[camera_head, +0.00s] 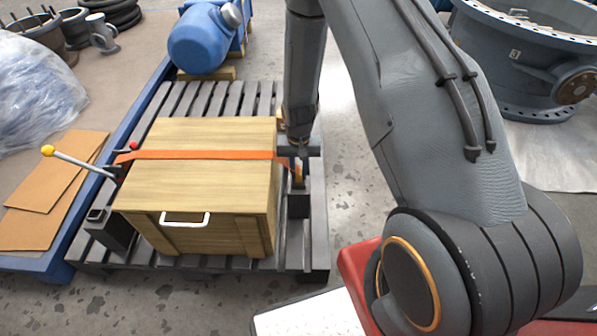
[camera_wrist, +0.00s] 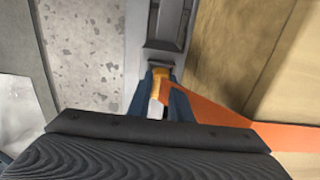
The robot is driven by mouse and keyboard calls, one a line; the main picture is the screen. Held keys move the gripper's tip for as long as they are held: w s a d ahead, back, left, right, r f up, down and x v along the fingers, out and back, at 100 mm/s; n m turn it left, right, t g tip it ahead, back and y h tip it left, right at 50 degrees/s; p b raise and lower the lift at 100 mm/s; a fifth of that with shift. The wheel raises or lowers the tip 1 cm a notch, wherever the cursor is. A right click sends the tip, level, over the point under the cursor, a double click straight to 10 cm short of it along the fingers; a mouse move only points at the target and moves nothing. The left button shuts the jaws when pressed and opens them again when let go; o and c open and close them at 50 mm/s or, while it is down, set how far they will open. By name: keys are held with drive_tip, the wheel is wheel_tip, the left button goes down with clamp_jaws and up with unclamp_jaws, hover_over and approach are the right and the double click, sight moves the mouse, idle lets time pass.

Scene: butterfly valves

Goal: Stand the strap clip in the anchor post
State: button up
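The strap clip (camera_head: 299,172) is a small orange-yellow piece at the right end of the orange strap (camera_head: 215,155), beside the wooden crate. In the wrist view the clip (camera_wrist: 160,78) sits between the two dark blue fingers of my gripper (camera_wrist: 160,88), which appear shut on its sides. In the head view my gripper (camera_head: 299,158) points down at the crate's right edge. The anchor post (camera_head: 298,203) is dark grey and stands just below the clip. In the wrist view the grey post (camera_wrist: 165,48) lies just beyond the clip. Whether the clip touches or enters it I cannot tell.
The wooden crate (camera_head: 215,190) stands on a dark slatted pallet (camera_head: 318,235), close left of my gripper. A lever with a yellow knob (camera_head: 48,151) is at the strap's left end. A blue motor (camera_head: 203,38) is behind. Open floor (camera_head: 350,160) lies to the right.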

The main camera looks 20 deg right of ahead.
drive_tip(key=o, duration=0.5)
drive_tip(key=shift+r+p, duration=0.6)
drive_tip(key=shift+r, duration=3.4)
drive_tip(key=s+a+r+n, duration=0.1)
drive_tip(key=s+a+r, duration=0.15)
drive_tip(key=r, duration=0.45)
drive_tip(key=s+a+r+n, duration=0.1)
drive_tip(key=s+a+r, duration=0.15)
drive_tip(key=r, duration=0.45)
drive_tip(key=s+a+r+n, duration=0.1)
drive_tip(key=s+a+r, duration=0.15)
drive_tip(key=r, duration=0.45)
drive_tip(key=s+a+r+n, duration=0.1)
drive_tip(key=s+r+n, duration=0.1)
drive_tip(key=s+r, duration=0.55)
drive_tip(key=s+r+n, duration=0.1)
drive_tip(key=s+r, duration=0.3)
drive_tip(key=s, duration=0.6)
drive_tip(key=d+r+m+p, duration=0.2)
drive_tip(key=d+r+p, duration=0.6)
drive_tip(key=p, duration=0.8)
drive_tip(key=shift+d+r+p, duration=0.15)
drive_tip(key=shift+r+p, duration=0.1)
drive_tip(key=shift+p, duration=0.15)
